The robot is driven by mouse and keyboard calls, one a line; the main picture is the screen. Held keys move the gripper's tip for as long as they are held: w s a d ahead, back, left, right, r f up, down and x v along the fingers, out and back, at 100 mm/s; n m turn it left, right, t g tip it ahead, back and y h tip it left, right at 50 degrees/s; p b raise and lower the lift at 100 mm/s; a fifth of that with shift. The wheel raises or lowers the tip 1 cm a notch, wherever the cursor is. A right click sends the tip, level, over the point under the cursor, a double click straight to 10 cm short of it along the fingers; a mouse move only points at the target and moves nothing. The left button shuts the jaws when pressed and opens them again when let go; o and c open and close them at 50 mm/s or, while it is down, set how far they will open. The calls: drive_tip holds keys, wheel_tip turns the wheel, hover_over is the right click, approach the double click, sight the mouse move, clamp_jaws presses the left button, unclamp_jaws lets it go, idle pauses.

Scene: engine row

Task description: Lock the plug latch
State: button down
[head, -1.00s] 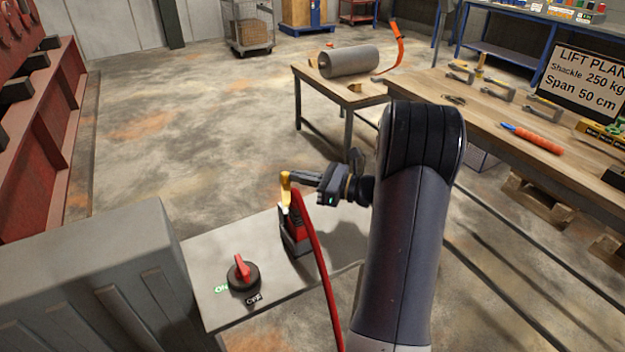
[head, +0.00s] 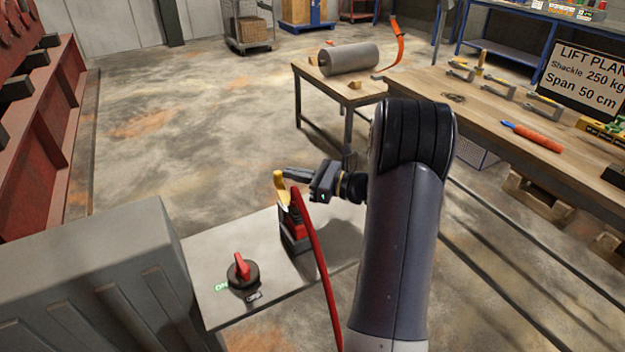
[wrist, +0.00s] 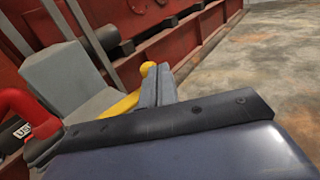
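The yellow latch lever (head: 279,185) stands up from the red plug (head: 294,220), leaning left in the head view. The plug sits in a dark socket (head: 294,243) on a grey plate, with a thick red cable (head: 318,262) attached. My gripper (head: 286,173) is at the lever's upper part, on its right side. In the wrist view my gripper's two grey fingers (wrist: 157,88) lie close together, shut, with nothing visible between them. The yellow lever (wrist: 119,106) is just left of them and appears to touch. The exact contact is hidden.
A red rotary switch (head: 241,269) with ON and OFF labels is on the same grey plate (head: 215,300). A grey ribbed housing (head: 90,275) stands at left. A workbench (head: 500,125) with tools is at right. The floor behind the plate is clear.

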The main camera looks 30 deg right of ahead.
drive_tip(key=v, duration=1)
drive_tip(key=shift+s+d+b, duration=0.25)
drive_tip(key=shift+s+b, duration=0.05)
drive_tip(key=shift+b, duration=0.05)
drive_tip(key=x, duration=1)
drive_tip(key=shift+w+a+p, duration=0.25)
drive_tip(key=shift+w+p, duration=0.05)
drive_tip(key=shift+p, duration=0.05)
